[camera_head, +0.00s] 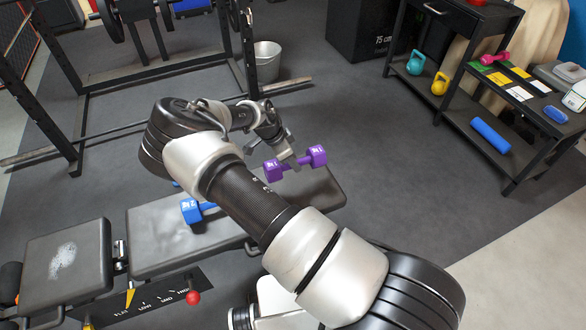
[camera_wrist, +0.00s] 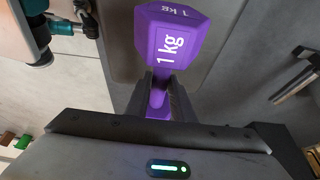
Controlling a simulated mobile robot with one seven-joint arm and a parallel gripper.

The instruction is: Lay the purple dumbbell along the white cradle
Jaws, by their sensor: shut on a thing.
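The purple dumbbell (camera_head: 318,156), marked 1 kg, is held above the far right end of the bench pad. My gripper (camera_head: 291,161) is shut on its handle between the two heads. In the wrist view, the dumbbell (camera_wrist: 172,40) shows one head beyond the fingers, and the handle sits between the fingertips (camera_wrist: 160,98). I cannot make out the white cradle for certain; my arm covers part of the bench and floor.
A blue dumbbell (camera_head: 192,211) lies on the black bench (camera_head: 160,248). A shelf table (camera_head: 455,92) at right holds kettlebells, a pink dumbbell (camera_head: 495,58) and a blue roller (camera_head: 490,134). A rack and bucket (camera_head: 267,62) stand behind. Floor between bench and table is clear.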

